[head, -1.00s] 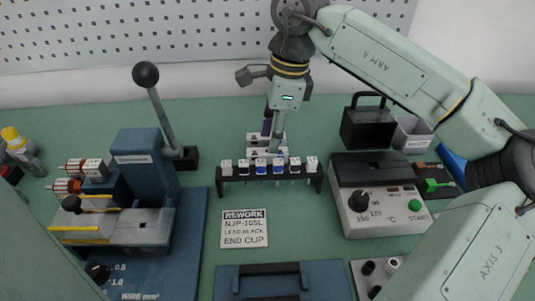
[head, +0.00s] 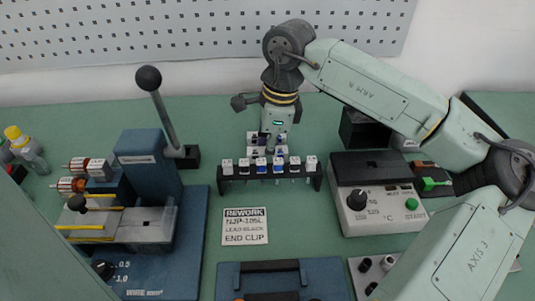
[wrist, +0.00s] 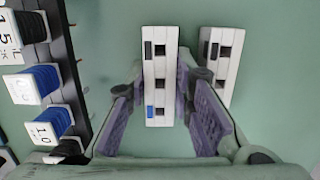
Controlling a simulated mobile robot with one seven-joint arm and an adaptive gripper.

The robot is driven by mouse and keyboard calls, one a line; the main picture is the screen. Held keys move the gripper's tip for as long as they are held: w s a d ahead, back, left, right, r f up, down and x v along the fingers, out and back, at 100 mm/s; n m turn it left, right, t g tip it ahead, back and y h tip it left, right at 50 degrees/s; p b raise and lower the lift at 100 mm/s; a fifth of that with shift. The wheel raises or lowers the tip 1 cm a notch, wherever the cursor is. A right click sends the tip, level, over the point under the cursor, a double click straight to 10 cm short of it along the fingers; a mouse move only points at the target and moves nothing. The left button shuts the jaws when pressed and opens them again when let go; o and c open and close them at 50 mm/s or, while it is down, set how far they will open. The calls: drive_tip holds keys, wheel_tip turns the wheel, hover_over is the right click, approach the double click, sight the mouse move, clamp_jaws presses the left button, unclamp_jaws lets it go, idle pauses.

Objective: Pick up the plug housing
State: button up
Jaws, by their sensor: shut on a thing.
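A white plug housing (wrist: 161,70) with dark slots and one blue insert lies between my gripper's purple finger pads in the wrist view. My gripper (wrist: 167,92) is shut on this housing. A second white housing (wrist: 216,62) lies just to the right, partly hidden by the right finger. In the head view my gripper (head: 272,144) points down just behind the rack. The housings there are partly hidden by my fingers and the rack.
A black rack (head: 236,180) with several white and blue coil parts stands close in front of my gripper. A press with a ball-topped lever (head: 148,78) is at left. A heater box (head: 375,212) is at right. A rework card (head: 245,226) lies in front.

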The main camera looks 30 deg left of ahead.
clamp_jaws()
wheel_tip(320, 180, up, 10)
drive_tip(key=b, duration=0.1)
idle(0.4)
